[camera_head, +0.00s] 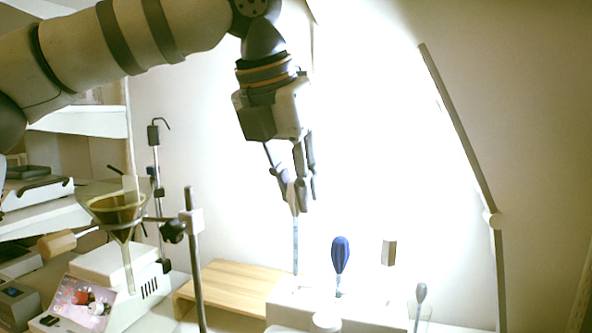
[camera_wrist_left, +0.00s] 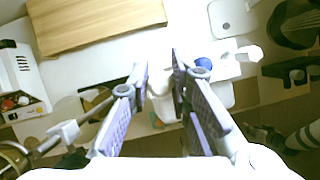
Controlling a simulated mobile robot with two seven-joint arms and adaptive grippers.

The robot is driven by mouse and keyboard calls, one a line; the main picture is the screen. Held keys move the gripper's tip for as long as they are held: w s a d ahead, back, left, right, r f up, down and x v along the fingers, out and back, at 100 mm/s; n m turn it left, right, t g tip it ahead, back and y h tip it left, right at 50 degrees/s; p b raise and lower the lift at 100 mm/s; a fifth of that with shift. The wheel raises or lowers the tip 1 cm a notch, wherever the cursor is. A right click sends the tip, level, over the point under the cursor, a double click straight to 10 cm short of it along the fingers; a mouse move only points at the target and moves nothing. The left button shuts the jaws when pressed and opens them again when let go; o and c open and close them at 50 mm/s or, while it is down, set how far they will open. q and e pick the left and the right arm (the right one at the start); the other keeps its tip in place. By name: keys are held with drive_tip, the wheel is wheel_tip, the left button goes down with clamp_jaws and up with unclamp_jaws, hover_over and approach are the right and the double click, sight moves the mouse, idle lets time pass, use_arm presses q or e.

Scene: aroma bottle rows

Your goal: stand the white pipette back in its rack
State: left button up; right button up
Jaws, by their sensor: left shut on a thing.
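My left gripper (camera_head: 304,196) points down in the head view, shut on the white pipette (camera_head: 295,240). The pipette hangs roughly upright, its thin bluish shaft below the fingers. Its lower end is close above or at the white rack (camera_head: 285,300); I cannot tell whether it has entered it. The fingers cover the pipette's upper part. The rack is washed out by glare. A blue-topped tool (camera_head: 340,255) stands at the rack. In the left wrist view my gripper (camera_wrist_left: 160,72) frames a pale shape between its fingers.
A wooden board (camera_head: 235,285) lies left of the rack. A metal stand (camera_head: 194,255) with a funnel (camera_head: 118,207) and a white device (camera_head: 115,270) are further left. A grey-topped tool (camera_head: 421,293) in a glass stands right of the rack.

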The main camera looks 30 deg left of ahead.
sight(295, 222)
use_arm(q)
drive_tip(key=shift+f, duration=0.75)
idle(0.5)
drive_tip(key=shift+f, duration=1.45)
drive_tip(key=shift+f, duration=1.05)
drive_tip(key=o, duration=0.7)
